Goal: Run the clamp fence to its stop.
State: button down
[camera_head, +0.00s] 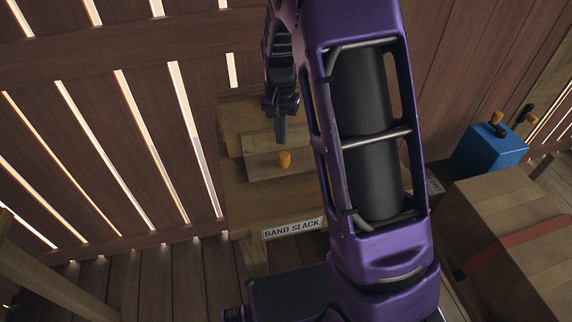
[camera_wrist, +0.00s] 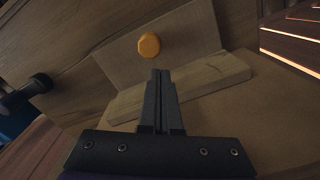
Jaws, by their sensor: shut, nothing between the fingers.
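An upright wooden plate with an orange knob (camera_head: 285,160), which looks like the clamp fence (camera_head: 262,163), stands on a wooden bench board (camera_head: 240,205) in the head view. In the wrist view the plate (camera_wrist: 190,32) and its knob (camera_wrist: 149,45) are ahead of my fingers. A paler wooden bar (camera_wrist: 215,75) lies along the plate's foot. My gripper (camera_head: 281,138) is shut and empty, pointing down near the plate; in the wrist view its fingertips (camera_wrist: 161,73) are just below the knob. I cannot tell whether they touch the plate or bar. The stop is not identifiable.
A "BAND SLACK" label (camera_head: 292,228) is on the bench's front edge. A blue box (camera_head: 488,150) with orange-tipped handles and a cardboard box (camera_head: 520,215) with red tape stand at right. A slatted wooden wall (camera_head: 100,110) is at left. My arm hides the bench's right part.

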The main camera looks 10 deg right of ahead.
notch_tip(320, 180, up, 7)
jog(key=p, duration=0.5)
dwell(0.3)
jog(key=shift+s, duration=0.1)
dwell(0.4)
